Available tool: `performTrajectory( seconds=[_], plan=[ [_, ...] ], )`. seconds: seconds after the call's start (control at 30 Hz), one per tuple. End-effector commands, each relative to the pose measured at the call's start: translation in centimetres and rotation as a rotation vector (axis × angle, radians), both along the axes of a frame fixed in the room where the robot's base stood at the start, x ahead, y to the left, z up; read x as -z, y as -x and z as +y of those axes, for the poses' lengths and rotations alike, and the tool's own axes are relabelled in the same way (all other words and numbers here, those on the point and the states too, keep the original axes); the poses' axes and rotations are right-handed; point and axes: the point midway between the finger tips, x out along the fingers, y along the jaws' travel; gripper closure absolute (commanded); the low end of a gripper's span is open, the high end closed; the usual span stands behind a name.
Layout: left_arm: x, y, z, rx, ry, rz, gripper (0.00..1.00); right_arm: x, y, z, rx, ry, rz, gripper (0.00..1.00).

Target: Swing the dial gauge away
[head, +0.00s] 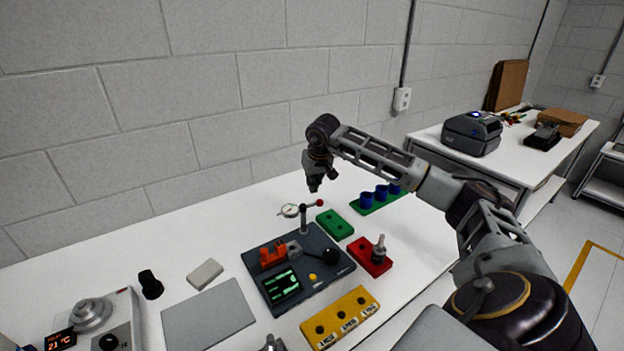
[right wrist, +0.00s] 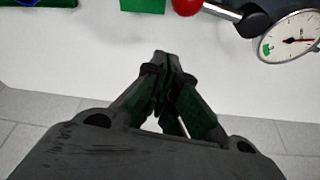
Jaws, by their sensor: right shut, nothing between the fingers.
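The dial gauge (head: 289,210), with a round white face, sits at the back of the dark fixture (head: 325,250), on an arm at the top of a grey post (head: 303,220). A red ball knob (head: 320,202) is at the arm's other end. My right gripper (head: 314,185) is shut and empty, above and behind the gauge and knob, touching neither. In the right wrist view the gauge (right wrist: 291,38) is at the upper right, and the red knob (right wrist: 187,5) is cut by the top edge, both apart from my fingertips (right wrist: 163,57). My left gripper does not show.
The fixture also carries an orange clamp (head: 272,255), a black knob (head: 329,256) and a green-lit screen (head: 282,285). Green (head: 335,225), red (head: 374,262) and yellow (head: 340,317) blocks stand close by. Bare white table lies behind the gauge, up to the wall.

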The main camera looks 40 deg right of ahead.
Motion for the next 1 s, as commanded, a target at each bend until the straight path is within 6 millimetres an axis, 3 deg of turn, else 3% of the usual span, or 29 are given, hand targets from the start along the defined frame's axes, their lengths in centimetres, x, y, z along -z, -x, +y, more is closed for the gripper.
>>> performTrajectory(
  seconds=[0.5,1.0],
  plan=[
    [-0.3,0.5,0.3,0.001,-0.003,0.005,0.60,0.5,2.7,0.9,-0.001,0.001,0.001,1.00],
    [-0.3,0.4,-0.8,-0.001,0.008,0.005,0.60,0.5,2.8,1.0,0.000,0.000,0.001,1.00]
  ],
)
